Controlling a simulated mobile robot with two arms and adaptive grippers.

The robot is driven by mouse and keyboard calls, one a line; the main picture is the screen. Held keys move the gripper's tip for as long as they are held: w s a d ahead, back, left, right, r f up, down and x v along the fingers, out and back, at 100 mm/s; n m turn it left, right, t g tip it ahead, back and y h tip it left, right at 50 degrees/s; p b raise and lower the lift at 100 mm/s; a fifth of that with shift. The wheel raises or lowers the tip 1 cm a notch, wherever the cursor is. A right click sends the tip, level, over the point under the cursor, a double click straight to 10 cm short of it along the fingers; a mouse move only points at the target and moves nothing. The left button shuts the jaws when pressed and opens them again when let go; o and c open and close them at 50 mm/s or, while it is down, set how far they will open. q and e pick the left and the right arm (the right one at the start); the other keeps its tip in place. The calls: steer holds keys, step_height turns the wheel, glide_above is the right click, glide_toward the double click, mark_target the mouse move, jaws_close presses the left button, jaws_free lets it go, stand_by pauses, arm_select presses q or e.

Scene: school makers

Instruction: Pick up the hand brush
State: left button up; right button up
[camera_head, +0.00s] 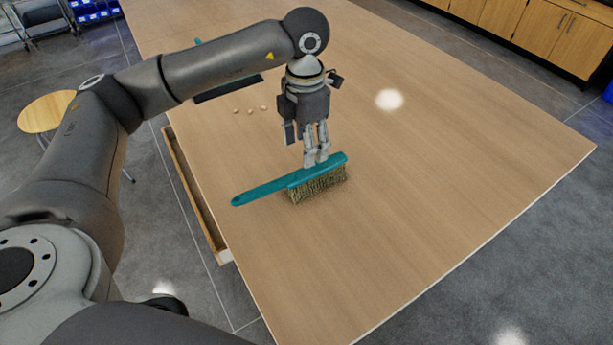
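The hand brush (262,190) has a teal handle and back and tan bristles. It lies on the wooden table, bristles down, with its handle pointing left. My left gripper (316,160) comes down from above, its fingertips at the back of the brush head. The fingers are close together with a narrow gap. The frame does not show clearly whether they grip the brush or only meet it. My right gripper is not in view.
A dark flat object (228,90) lies partly behind my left arm, with a teal piece beyond it. Several small pale bits (250,110) lie nearby. The table (450,170) is clear to the right. A round stool (45,112) stands left.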

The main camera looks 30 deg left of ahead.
mark_target(306, 171)
arm_select(q)
step_height(306, 171, down, 4)
steer(key=shift+s+f+p, duration=0.1)
steer(key=shift+f+p, duration=0.15)
steer(key=shift+p, duration=0.35)
steer(key=shift+f+p, duration=0.45)
steer(key=shift+f, duration=0.1)
step_height(306, 171, down, 3)
steer(key=shift+f+p, duration=0.15)
steer(key=shift+p, duration=0.7)
steer(key=shift+f, duration=0.55)
steer(key=c, duration=1.2)
steer(key=shift+r, duration=0.1)
jaws_close()
steer(key=shift+r, duration=0.1)
